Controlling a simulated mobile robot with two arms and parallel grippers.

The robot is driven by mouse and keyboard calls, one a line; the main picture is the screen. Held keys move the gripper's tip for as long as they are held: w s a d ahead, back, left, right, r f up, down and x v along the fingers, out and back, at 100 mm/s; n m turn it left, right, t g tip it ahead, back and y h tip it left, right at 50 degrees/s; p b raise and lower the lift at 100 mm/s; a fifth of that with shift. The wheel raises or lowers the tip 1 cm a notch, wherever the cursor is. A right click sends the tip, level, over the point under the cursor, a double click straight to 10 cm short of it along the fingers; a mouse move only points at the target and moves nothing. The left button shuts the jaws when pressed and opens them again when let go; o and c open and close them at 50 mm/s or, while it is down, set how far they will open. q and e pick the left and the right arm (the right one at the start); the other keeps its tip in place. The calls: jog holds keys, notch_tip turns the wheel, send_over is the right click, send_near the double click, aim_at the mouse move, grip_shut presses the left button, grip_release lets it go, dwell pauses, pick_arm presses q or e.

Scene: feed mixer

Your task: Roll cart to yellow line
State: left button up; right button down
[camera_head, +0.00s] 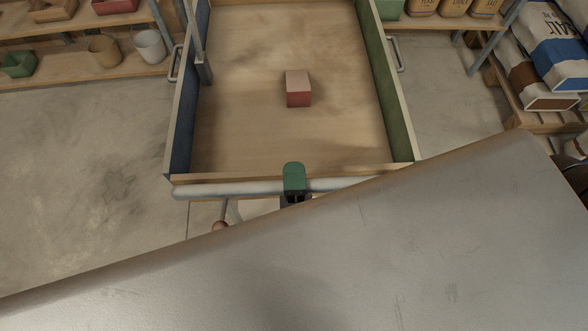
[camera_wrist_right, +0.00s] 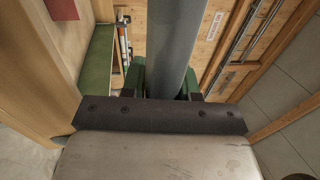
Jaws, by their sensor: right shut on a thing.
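The cart (camera_head: 290,140) is a wooden bed with a blue left wall and a green right wall. Its pale grey handle bar (camera_head: 235,189) runs across the near end. My right gripper (camera_head: 294,186) is shut on this bar near its middle. In the right wrist view, the green fingers of my right gripper (camera_wrist_right: 163,84) lie on both sides of the grey handle bar (camera_wrist_right: 174,40). My left gripper is out of view. No yellow line shows in either view. The near floor is hidden in the head view.
A red box (camera_head: 298,90) with a paler top lies in the cart bed. Shelves (camera_head: 90,76) with bins and pots stand at the upper left. Sacks (camera_head: 545,55) lie on a pallet at the right. Bare concrete floor (camera_head: 85,170) is open left of the cart.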

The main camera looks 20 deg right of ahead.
jog(key=c, duration=0.8)
grip_release()
jog(key=shift+c, duration=0.2)
jog(key=b+v, duration=0.2)
jog(key=v, duration=0.9)
jog(key=shift+f, duration=0.1)
